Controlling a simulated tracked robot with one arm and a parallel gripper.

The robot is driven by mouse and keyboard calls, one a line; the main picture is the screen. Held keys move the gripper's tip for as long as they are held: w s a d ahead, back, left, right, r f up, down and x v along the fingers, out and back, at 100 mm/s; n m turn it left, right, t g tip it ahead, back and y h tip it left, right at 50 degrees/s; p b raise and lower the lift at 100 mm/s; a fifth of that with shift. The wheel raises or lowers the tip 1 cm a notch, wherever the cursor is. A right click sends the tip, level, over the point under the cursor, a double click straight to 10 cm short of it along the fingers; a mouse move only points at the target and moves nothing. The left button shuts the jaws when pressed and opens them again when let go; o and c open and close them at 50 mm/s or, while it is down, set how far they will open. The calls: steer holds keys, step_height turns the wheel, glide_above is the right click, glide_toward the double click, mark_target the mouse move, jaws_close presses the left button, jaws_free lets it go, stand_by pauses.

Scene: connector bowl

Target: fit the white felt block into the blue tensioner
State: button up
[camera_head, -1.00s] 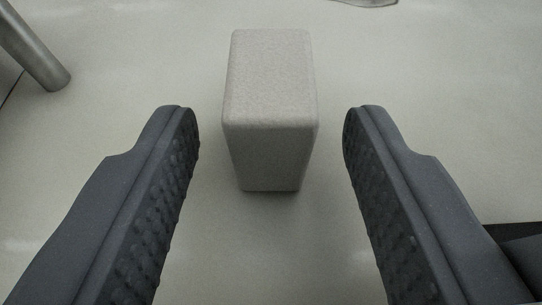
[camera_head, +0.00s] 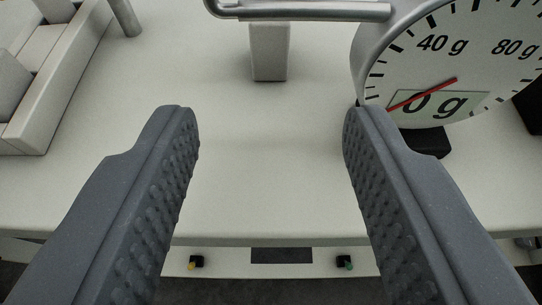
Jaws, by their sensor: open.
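A pale grey-white block (camera_head: 269,52), probably the felt block, stands upright on the light table at top centre. A metal bar crosses in front of its upper part, so its top is hidden. My gripper (camera_head: 270,122) is open and empty, its two dark ribbed fingers wide apart. It is nearer to me than the block and apart from it. I see no blue tensioner in this view.
A round dial gauge (camera_head: 455,60) reading 0 g stands at the right, close to my right finger in the picture. The metal bar (camera_head: 310,11) runs left from it. A pale tray (camera_head: 68,85) with grey blocks is at the left. The table middle is clear.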

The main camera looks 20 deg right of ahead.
steer(key=shift+v, duration=1.55)
steer(key=w+r+t+y, duration=0.25)
steer(key=w+r, duration=0.35)
steer(key=r, duration=0.4)
steer(key=w+d+r+n+t+y, duration=0.1)
steer(key=d+r+y, duration=0.15)
steer(key=r, duration=0.85)
steer(key=w+d+r+t+y, duration=0.15)
steer(key=r+y, duration=0.25)
steer(key=r, duration=0.8)
steer(key=s+d+r+n, duration=0.2)
steer(key=s+d+r, duration=0.3)
steer(key=d, duration=0.2)
steer(key=s+d+r+n+g+h, duration=0.1)
steer(key=s+d+r+n, duration=0.1)
steer(key=s+d+r, duration=0.3)
steer(key=d+r, duration=0.1)
steer(key=d, duration=0.2)
steer(key=shift+s+r+g, duration=0.2)
steer(key=shift+r+g, duration=0.05)
steer(key=shift+g, duration=0.05)
steer(key=o, duration=0.4)
steer(key=s+d+m+h, duration=0.1)
steer(key=s+d+h, duration=0.2)
steer(key=s+d, duration=0.2)
steer(key=d, duration=0.2)
steer(key=shift+d+r+g, duration=0.35)
steer(key=shift+g, duration=0.05)
